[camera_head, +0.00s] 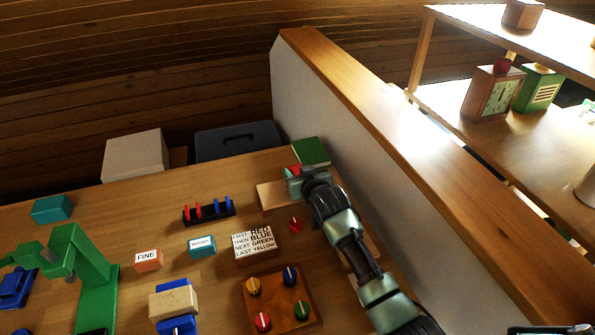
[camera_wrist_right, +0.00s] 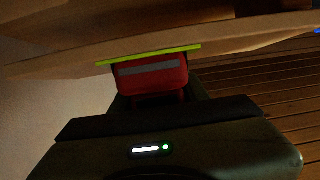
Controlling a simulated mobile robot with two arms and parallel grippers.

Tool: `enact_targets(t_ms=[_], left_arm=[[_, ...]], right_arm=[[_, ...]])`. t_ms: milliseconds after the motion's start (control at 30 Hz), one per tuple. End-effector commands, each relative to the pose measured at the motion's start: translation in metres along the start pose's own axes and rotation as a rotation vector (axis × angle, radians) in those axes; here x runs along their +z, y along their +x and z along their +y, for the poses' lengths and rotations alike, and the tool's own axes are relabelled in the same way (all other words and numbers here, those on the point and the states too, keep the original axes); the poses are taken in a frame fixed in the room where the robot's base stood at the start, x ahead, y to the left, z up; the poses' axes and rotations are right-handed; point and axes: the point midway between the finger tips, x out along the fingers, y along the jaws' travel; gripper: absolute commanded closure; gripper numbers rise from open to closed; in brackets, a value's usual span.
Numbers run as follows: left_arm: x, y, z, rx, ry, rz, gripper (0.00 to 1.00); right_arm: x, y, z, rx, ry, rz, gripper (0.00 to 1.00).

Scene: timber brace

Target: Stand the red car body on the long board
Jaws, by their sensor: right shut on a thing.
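The red car body (camera_head: 293,170) shows as a small red patch at my right gripper (camera_head: 300,180), near the back right of the workbench. In the right wrist view the red car body (camera_wrist_right: 152,78), with a grey stripe, sits in my right gripper, which is shut on it. A thin yellow-green strip (camera_wrist_right: 150,57) lies along its edge, with wooden surfaces just beyond. A pale board (camera_head: 269,195) lies beside the gripper, partly hidden by it; I cannot tell whether the car body touches it. My left gripper is not in view.
A green book (camera_head: 311,151) lies behind the gripper, by the partition (camera_head: 370,120). A red piece (camera_head: 296,224), a lettered block (camera_head: 254,244) and a knob panel (camera_head: 279,299) are nearby. A peg rack (camera_head: 208,212) and green stand (camera_head: 90,275) are further left.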

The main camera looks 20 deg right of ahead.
Motion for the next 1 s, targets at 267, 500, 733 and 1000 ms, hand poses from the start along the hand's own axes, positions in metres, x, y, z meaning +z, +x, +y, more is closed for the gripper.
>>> enact_targets(t_ms=[267,500,733,1000], left_arm=[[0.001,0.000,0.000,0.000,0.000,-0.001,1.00],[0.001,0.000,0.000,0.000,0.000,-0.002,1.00],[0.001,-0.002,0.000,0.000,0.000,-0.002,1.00],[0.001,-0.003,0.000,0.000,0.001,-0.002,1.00]], right_arm=[[0.000,0.000,0.000,0.000,0.000,0.001,0.30],[0.001,-0.004,0.000,0.000,0.000,0.000,0.30],[0.001,-0.037,0.000,0.000,0.000,0.001,0.30],[0.001,-0.073,0.000,0.000,0.000,0.001,0.30]])
